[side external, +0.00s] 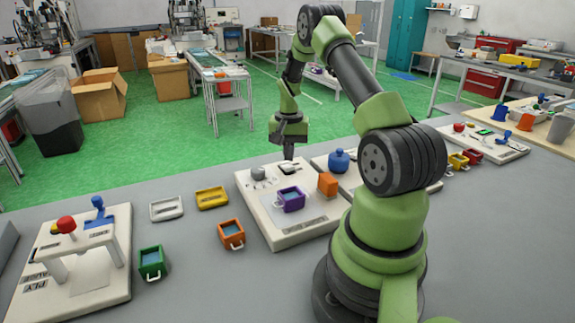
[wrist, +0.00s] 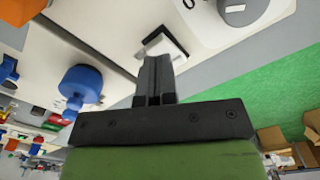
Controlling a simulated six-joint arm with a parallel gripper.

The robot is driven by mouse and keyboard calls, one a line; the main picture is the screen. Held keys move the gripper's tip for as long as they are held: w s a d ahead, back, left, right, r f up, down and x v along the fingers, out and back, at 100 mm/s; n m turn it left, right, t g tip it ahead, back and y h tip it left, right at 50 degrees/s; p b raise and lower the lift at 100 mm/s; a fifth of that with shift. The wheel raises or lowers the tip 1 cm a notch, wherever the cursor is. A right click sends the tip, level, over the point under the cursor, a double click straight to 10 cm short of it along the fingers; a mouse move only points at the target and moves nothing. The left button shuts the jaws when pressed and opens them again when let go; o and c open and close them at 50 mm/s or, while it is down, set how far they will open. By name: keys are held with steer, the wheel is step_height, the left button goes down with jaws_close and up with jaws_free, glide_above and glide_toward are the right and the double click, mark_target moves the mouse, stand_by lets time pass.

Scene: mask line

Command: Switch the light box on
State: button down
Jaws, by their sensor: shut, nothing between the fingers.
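A pale panel (side external: 262,218) stands mid-table in the side view, with a grey dial (side external: 258,172) and a small black-and-white switch (side external: 290,169) near its far edge. I take this panel for the light box; no lit lamp is clear on it. In the wrist view the switch (wrist: 162,42) lies just beyond my fingertips, with the grey dial (wrist: 238,10) to its right. My gripper (side external: 288,156) points down, shut and empty, right over the switch. Its closed fingers (wrist: 155,62) partly cover the switch in the wrist view. I cannot tell whether they touch it.
A purple bin (side external: 291,200) and an orange block (side external: 327,184) sit on the panel. A blue knobbed object (side external: 339,160) is just right of it. Left are an orange bin (side external: 231,234), a green bin (side external: 152,262), yellow (side external: 212,197) and white trays (side external: 166,208), and a lever stand (side external: 85,245).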

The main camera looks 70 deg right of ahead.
mark_target(289, 166)
steer(key=shift+f, duration=1.1)
stand_by(0.4)
steer(key=shift+r, duration=3.55)
